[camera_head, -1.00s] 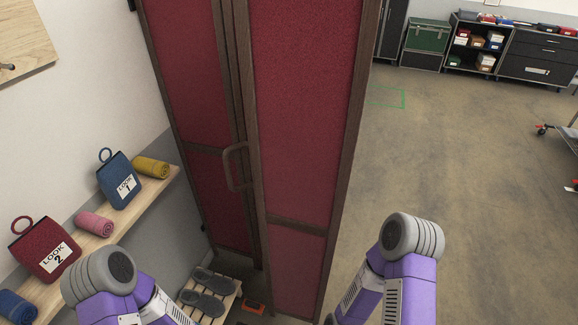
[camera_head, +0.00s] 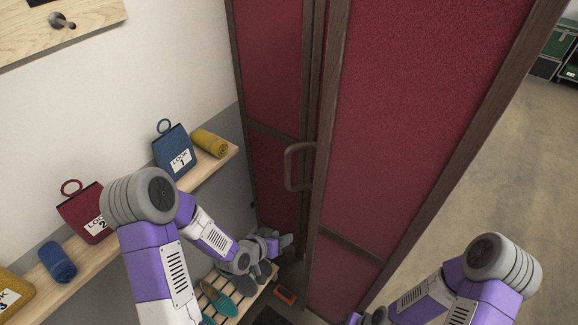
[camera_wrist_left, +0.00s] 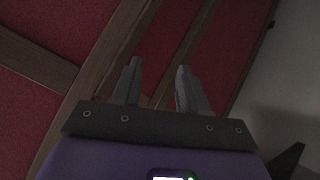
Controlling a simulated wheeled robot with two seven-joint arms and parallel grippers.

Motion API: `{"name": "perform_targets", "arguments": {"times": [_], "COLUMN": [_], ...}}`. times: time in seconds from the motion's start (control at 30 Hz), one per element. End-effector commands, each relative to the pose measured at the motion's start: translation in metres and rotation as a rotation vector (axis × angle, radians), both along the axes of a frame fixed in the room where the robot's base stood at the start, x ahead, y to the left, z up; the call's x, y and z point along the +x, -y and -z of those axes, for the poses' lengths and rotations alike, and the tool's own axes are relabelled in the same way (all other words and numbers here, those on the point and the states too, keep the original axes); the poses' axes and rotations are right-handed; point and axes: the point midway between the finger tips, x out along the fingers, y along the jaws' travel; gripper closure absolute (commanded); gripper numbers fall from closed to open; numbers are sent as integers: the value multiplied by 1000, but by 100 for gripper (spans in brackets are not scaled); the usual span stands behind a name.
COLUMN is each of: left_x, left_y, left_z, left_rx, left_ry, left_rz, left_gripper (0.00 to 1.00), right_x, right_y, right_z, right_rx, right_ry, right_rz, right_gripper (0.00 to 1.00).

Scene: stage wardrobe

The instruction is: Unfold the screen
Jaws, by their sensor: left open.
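The folding screen (camera_head: 415,110) stands folded, with red fabric panels in dark wood frames. Its left panel (camera_head: 272,60) stands at an angle to the wide right panel, with narrow dark frame edges between them. A curved handle (camera_head: 290,168) is on the right panel's left frame edge. My left gripper (camera_head: 284,241) is low in front of the left panel, below the handle and not on it. In the left wrist view its fingers (camera_wrist_left: 158,85) are open and empty, with red panels (camera_wrist_left: 170,50) and wooden frame bars beyond them.
A wall shelf (camera_head: 195,178) on the left holds labelled bags (camera_head: 172,152) and rolled cloths (camera_head: 209,142). A slatted rack (camera_head: 256,298) with shoes is below my left forearm, beside an orange item (camera_head: 285,295). Open floor (camera_head: 500,150) lies right of the screen.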

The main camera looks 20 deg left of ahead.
Motion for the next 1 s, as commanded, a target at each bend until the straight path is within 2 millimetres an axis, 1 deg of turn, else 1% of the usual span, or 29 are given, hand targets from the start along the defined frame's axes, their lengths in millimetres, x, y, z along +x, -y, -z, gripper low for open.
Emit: {"name": "perform_targets", "arguments": {"times": [0.03,0.07,0.1,0.2,0.3,0.33,0.4,0.5,0.57,0.8,0.9,1.0], "left_x": [19,27,35,44,43,42,42,47,53,88,99,105], "left_y": [-14,-19,-24,-33,-37,-37,-36,-33,-29,-11,-7,-4], "left_z": [-36,-57,-83,-139,-177,-184,-196,-202,-203,-202,-202,-202], "left_rx": [21,31,45,79,103,108,114,117,118,115,117,117], "left_ry": [151,233,335,542,680,707,751,773,775,771,770,769], "left_rz": [9,21,38,83,120,130,147,157,159,157,156,155], "left_gripper": [57,57,57,57,57,57,57,57,57,57,57,57], "right_x": [0,0,0,0,0,0,0,0,0,0,0,0], "right_y": [0,0,0,0,0,0,0,0,0,0,0,0], "right_z": [2,3,4,6,7,7,7,7,6,5,4,4], "right_rx": [0,0,0,0,0,0,0,0,0,0,0,0], "right_ry": [-1,-1,-1,0,1,1,1,0,0,1,1,1], "right_rz": [0,0,0,0,0,0,0,0,0,0,0,0], "right_gripper": [57,57,57,57,57,57,57,57,57,57,57,57]}}
